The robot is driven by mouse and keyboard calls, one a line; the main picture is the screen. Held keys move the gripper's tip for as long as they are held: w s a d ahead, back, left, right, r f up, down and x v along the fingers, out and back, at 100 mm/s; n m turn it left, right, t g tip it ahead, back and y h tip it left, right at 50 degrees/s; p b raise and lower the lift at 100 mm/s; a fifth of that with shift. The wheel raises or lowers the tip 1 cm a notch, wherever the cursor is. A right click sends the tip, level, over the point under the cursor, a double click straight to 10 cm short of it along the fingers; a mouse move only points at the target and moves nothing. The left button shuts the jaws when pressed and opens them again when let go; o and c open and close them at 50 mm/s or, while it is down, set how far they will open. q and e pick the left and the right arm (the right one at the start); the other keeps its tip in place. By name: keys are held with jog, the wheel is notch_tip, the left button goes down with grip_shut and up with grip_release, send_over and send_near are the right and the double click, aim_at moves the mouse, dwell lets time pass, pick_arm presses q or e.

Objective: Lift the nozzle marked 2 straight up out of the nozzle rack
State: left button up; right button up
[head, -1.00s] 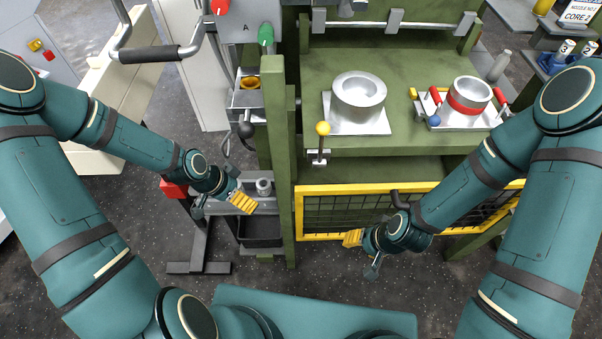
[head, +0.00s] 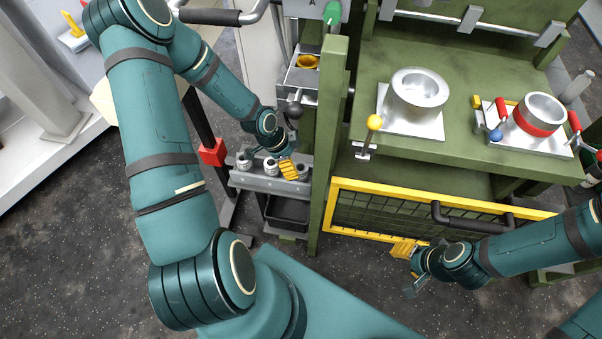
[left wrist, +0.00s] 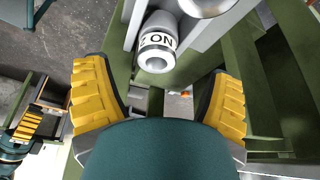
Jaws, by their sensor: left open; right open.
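The nozzle rack (head: 262,184) is a grey rail on the left side of the green press, with small grey nozzles in it. My left gripper (head: 288,168) is at the rack's right part, its yellow pads beside a nozzle. In the left wrist view a grey nozzle (left wrist: 158,62) has a white band reading "NO" and a partly hidden figure that looks like a 2, upside down. It lies between the spread yellow pads of my left gripper (left wrist: 160,78), apart from both. My right gripper (head: 405,250) is empty in front of the yellow mesh guard; its finger gap is hard to see.
The green press post (head: 327,150) stands close right of the rack. A black bin (head: 288,212) is below the rack, and a black ball knob (head: 295,110) above it. The yellow-framed guard (head: 385,210) lies right. Dark floor is free at lower left.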

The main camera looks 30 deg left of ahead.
aim_at(298, 167)
pick_arm(q)
jog(key=shift+b+x, duration=0.9)
jog(key=shift+x, duration=1.85)
jog(key=shift+d+r, duration=0.1)
jog(key=shift+d, duration=0.05)
jog(key=c, duration=1.3)
